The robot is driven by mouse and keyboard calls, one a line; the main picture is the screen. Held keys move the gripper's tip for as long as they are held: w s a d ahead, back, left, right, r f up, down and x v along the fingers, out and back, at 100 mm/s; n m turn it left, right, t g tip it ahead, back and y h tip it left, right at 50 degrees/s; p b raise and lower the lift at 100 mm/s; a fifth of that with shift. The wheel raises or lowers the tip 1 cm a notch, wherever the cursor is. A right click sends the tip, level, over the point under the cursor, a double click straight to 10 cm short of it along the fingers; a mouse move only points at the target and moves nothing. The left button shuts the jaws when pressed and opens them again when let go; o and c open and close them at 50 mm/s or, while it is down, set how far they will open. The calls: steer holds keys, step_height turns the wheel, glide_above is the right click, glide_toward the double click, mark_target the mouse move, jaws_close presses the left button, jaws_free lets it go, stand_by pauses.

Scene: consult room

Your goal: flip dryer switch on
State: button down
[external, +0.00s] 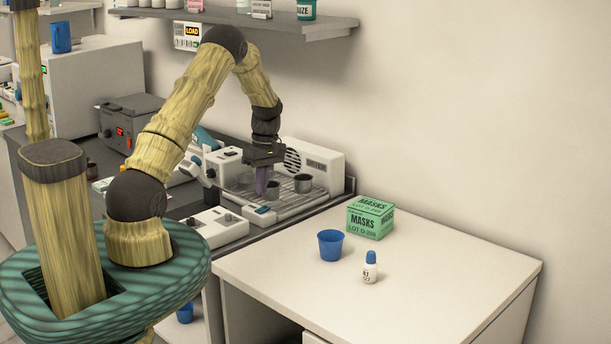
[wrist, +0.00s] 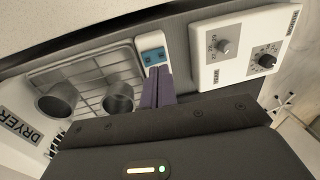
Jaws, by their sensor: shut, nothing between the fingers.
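The dryer (external: 318,163) is a white unit with a round fan grille and a wire rack, on the counter against the wall. Its DRYER label (wrist: 20,128) and rack (wrist: 92,68) show in the wrist view. A white piece with a blue rocker switch (wrist: 153,55) sits beside the rack there; its on or off position cannot be read. My gripper (external: 261,192) points down over the dryer's front, its purple fingers shut and empty. In the wrist view the fingertips (wrist: 158,70) are right beside the blue switch; I cannot tell whether they touch it.
Two metal cups, one (wrist: 120,95) nearer the switch and one (wrist: 56,102) farther left, stand on the rack. A white box with knobs (wrist: 238,45) lies close to the switch. A wall shelf (external: 290,28) hangs above. The white table with a masks box (external: 371,218) is at right.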

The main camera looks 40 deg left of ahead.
mark_target(260, 210)
step_height(260, 210, up, 10)
steer(key=s+b, duration=0.1)
steer(key=b, duration=0.1)
steer(key=shift+f, duration=0.25)
steer(key=shift+s, duration=0.1)
steer(key=s+d+m+t, duration=0.4)
steer(key=s+d+m, duration=1.4)
steer(key=d, duration=0.3)
steer(key=shift+s+d+r, duration=0.2)
steer(key=shift+s+d, duration=0.1)
steer(key=shift+s, duration=0.5)
stand_by(1.8)
